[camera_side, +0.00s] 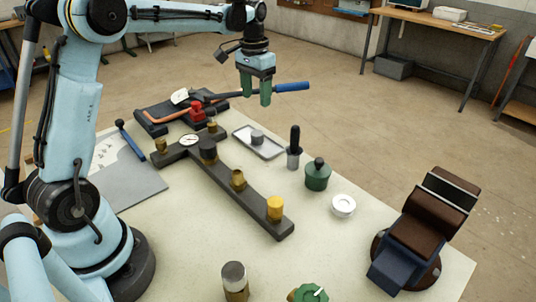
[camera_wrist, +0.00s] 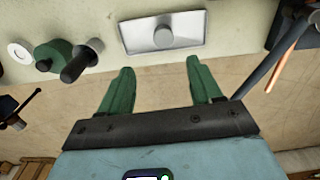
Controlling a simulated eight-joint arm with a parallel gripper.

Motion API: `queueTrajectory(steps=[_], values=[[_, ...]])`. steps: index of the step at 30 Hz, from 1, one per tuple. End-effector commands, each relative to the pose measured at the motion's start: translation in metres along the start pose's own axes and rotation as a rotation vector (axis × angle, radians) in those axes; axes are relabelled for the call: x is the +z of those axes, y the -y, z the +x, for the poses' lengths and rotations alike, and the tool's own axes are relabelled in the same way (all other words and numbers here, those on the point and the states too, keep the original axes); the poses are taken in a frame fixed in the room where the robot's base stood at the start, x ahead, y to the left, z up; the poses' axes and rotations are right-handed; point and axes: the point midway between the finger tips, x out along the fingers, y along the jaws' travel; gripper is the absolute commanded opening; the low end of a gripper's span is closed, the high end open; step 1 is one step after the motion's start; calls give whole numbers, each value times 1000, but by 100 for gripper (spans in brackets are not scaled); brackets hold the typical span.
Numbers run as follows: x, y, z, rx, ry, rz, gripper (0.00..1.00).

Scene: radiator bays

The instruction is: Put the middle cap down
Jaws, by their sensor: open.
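My gripper (camera_side: 256,102) is open, with nothing between its green fingers. It hangs in the air above the far part of the table, higher than the tray. A small grey cap (camera_side: 257,137) rests upright on a shallow metal tray (camera_side: 270,149). In the wrist view, the grey cap (camera_wrist: 163,37) and tray (camera_wrist: 135,34) lie just beyond my fingertips (camera_wrist: 161,68), apart from them. A dark manifold bar (camera_side: 244,199) carries brass stubs. A black cap (camera_side: 207,149) sits on one stub and a yellow cap (camera_side: 275,208) on the near end. The stub between them (camera_side: 238,179) looks bare.
Right of the tray stand a black-handled tool (camera_side: 294,148), a green pot (camera_side: 317,176) and a white ring (camera_side: 343,205). A dark mat with tools, including a blue-handled one (camera_side: 291,87), lies behind. A brown-and-blue device (camera_side: 420,235) stands at the right. The table's right middle is clear.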

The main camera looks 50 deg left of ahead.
Motion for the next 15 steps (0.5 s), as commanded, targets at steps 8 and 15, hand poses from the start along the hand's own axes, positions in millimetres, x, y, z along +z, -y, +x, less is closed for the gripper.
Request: queueTrajectory(steps=[8, 15], values=[[44, -45, -34, -24, -158, 16, 64], [94, -81, -42, -27, -316, 27, 64]])
